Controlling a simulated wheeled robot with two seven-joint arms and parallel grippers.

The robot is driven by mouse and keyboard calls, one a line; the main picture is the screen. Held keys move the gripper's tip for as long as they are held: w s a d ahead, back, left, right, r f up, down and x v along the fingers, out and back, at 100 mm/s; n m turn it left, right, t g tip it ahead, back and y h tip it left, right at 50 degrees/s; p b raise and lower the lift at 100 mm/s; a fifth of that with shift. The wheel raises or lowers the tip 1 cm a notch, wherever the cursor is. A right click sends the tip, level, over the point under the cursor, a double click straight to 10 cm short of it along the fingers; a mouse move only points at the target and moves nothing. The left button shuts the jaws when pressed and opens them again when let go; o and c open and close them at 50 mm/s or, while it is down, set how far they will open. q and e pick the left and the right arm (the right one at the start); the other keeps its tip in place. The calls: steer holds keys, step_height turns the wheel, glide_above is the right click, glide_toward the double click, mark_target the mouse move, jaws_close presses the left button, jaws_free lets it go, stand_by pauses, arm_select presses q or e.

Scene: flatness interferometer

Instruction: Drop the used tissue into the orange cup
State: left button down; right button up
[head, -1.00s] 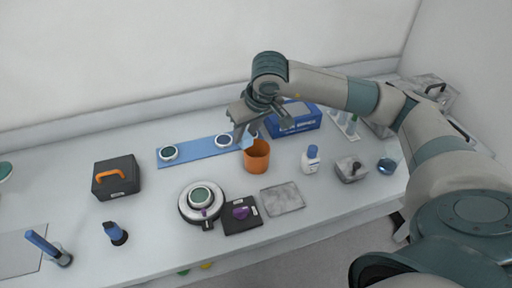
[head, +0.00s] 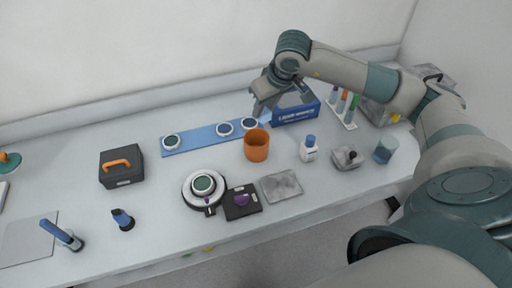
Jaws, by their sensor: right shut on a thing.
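The orange cup (head: 257,152) stands upright on the bench near the middle, its mouth open upward. My right gripper (head: 262,113) is just behind and above the cup in the picture, pointing down. It is shut on the used tissue (head: 266,117), a small pale blue piece that shows only partly at the fingertips. The tissue appears outside the cup, near its back rim; the exact height above the bench is hard to tell. My left gripper is not in view.
A blue strip (head: 190,141) with several round pieces lies left of the cup. A blue box (head: 298,114) stands behind right, and a white bottle (head: 308,150) at right. A round stand (head: 189,199) and grey plate (head: 281,186) lie in front.

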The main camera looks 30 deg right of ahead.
mark_target(264, 120)
steer(key=shift+f+b, duration=0.5)
steer(key=shift+f, duration=2.15)
steer(key=o, duration=1.2)
steer(key=shift+c, duration=0.2)
steer(key=shift+r, duration=0.15)
steer(key=shift+s+r+b, duration=0.25)
steer(key=shift+r+b, duration=0.1)
steer(key=shift+r, duration=0.25)
steer(key=b+v, duration=0.4)
steer(key=v, duration=1.1)
steer(key=shift+s+r, duration=0.25)
steer(key=shift+r, duration=0.1)
